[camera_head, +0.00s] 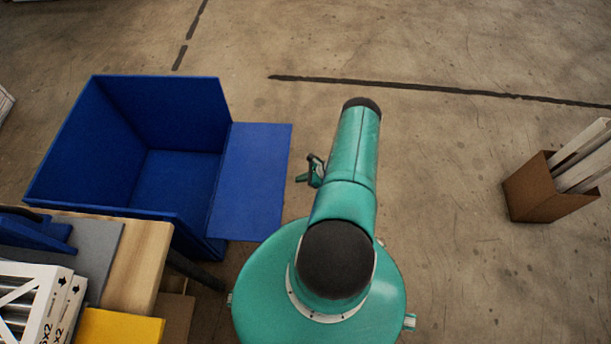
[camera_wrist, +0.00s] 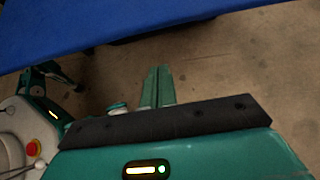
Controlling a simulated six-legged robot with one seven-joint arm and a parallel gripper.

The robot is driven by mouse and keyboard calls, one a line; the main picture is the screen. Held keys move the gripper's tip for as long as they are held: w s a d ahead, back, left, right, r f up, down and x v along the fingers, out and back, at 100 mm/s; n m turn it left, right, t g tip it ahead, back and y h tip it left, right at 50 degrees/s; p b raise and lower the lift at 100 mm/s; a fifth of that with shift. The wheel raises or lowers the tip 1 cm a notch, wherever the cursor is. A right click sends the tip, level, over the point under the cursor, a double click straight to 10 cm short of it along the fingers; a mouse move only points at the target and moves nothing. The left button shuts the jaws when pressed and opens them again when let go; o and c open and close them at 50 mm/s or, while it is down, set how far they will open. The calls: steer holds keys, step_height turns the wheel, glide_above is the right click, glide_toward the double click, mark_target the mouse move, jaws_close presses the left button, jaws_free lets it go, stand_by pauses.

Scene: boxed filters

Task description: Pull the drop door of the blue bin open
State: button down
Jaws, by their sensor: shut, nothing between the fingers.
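The blue bin (camera_head: 157,123) stands on the floor at left in the head view, its interior empty. Its drop door (camera_head: 252,180) is swung down and out from the bin's right side, a flat blue panel leaning outward. My gripper (camera_head: 302,178) is just right of the door's outer edge, apart from it as far as I can see. In the wrist view my gripper (camera_wrist: 157,88) has its teal fingers together with nothing between them. A blue panel (camera_wrist: 120,25), likely the door, spans the top of that view, beyond the fingertips.
A wooden-topped bench (camera_head: 145,262) with a white filter box (camera_head: 35,300) and a yellow item (camera_head: 120,327) stands at lower left, close to the bin. A cardboard box (camera_head: 545,190) holding white panels stands at right.

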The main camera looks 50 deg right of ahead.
steer(key=shift+w+a+r, duration=0.15)
steer(key=shift+w+a, duration=0.5)
steer(key=shift+w, duration=0.2)
steer(key=shift+w+a+r, duration=0.15)
steer(key=shift+w+a, duration=0.5)
steer(key=shift+w, duration=0.2)
steer(key=r+g, duration=0.1)
steer(key=r, duration=0.2)
steer(key=w+r+g+h, duration=0.1)
steer(key=r, duration=0.2)
steer(key=a+r+h, duration=0.1)
steer(key=r, duration=0.2)
steer(key=shift+w+a+g, duration=0.1)
steer(key=shift+w+g, duration=0.2)
steer(key=shift+g, duration=0.1)
steer(key=shift+r, duration=0.1)
